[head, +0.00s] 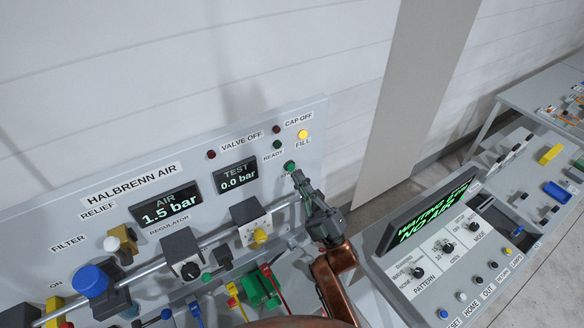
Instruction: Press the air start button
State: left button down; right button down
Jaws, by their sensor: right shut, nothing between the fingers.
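The grey HALBRENN AIR panel (75,217) stands at the left and centre. A green button (289,166) sits on its right part, below the READY and FILL labels. Its own label is mostly hidden by my right gripper (298,177). That gripper is shut and empty, with its fingertips right at the lower edge of the green button. I cannot tell whether they touch it. The AIR display (166,205) reads 1.5 bar and the TEST display (236,177) reads 0.0 bar. My left gripper is not in view.
A yellow FILL lamp (302,134) is lit; the nearby red lamps look dark. A metal pipe, a regulator knob (190,270) and a blue cap (90,280) stick out below. A control console (400,262) stands close on the right, its screen (428,213) reading NO AIR.

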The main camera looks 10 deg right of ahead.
jog(key=shift+s+d+p, duration=0.1)
jog(key=shift+s+d, duration=0.2)
jog(key=shift+s, duration=0.5)
jog(key=shift+s+d+p, duration=0.15)
jog(key=shift+s+d, duration=0.1)
jog(key=shift+s, duration=0.5)
jog(key=shift+s+d+p, duration=0.1)
jog(key=shift+s+d, duration=0.2)
jog(key=shift+s, duration=0.5)
